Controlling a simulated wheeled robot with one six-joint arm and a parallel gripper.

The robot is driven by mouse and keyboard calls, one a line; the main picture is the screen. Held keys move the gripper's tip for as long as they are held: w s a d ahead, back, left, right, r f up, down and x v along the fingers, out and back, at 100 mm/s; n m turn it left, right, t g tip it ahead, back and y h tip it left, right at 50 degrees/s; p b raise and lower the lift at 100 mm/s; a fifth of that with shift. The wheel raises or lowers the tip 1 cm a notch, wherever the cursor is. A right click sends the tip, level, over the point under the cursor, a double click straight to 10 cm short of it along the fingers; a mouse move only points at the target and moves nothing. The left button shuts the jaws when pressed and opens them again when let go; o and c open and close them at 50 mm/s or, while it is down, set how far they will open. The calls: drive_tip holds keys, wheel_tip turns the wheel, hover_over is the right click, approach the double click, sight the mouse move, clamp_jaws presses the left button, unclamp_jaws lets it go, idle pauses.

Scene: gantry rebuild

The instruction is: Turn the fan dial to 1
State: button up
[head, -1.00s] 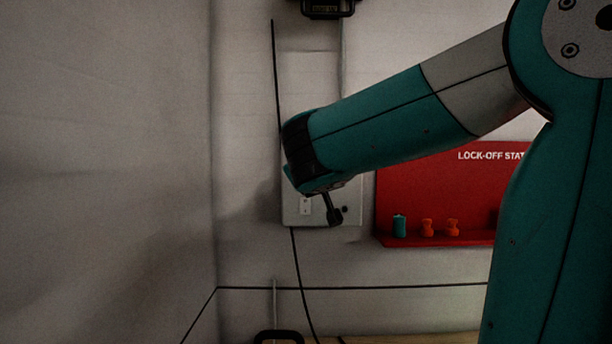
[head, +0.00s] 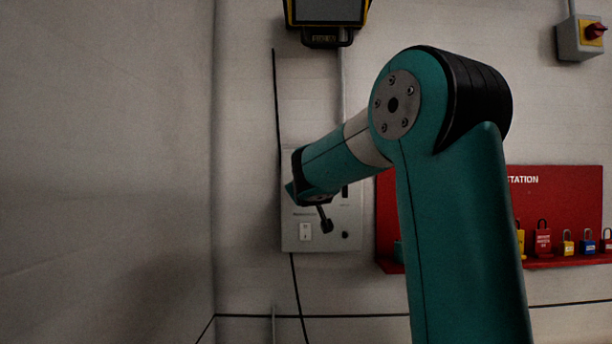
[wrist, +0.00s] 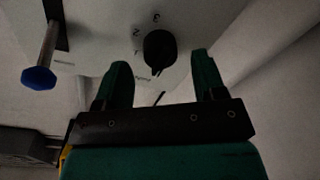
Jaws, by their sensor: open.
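The fan dial (wrist: 160,50) is a black knob on a pale panel in the wrist view, with printed 1, 2 and 3 around one side. Where it points is too dark to tell. My gripper (wrist: 160,61) is open, its two green fingers apart on either side of the dial's near edge. Whether they touch it cannot be told. In the head view the grey control box (head: 293,240) hangs on the wall. My arm's end covers its upper left part and hides the dial.
A rod with a blue end (wrist: 38,78) sticks out from the panel at left. A yellow-black device (head: 327,14) hangs above. The red lock-off board (head: 565,190) is at right, a yellow-red switch (head: 593,32) top right. The left wall is bare.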

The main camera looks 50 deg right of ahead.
drive_tip(key=shift+x, duration=1)
drive_tip(key=shift+c, duration=0.2)
drive_tip(key=c, duration=0.9)
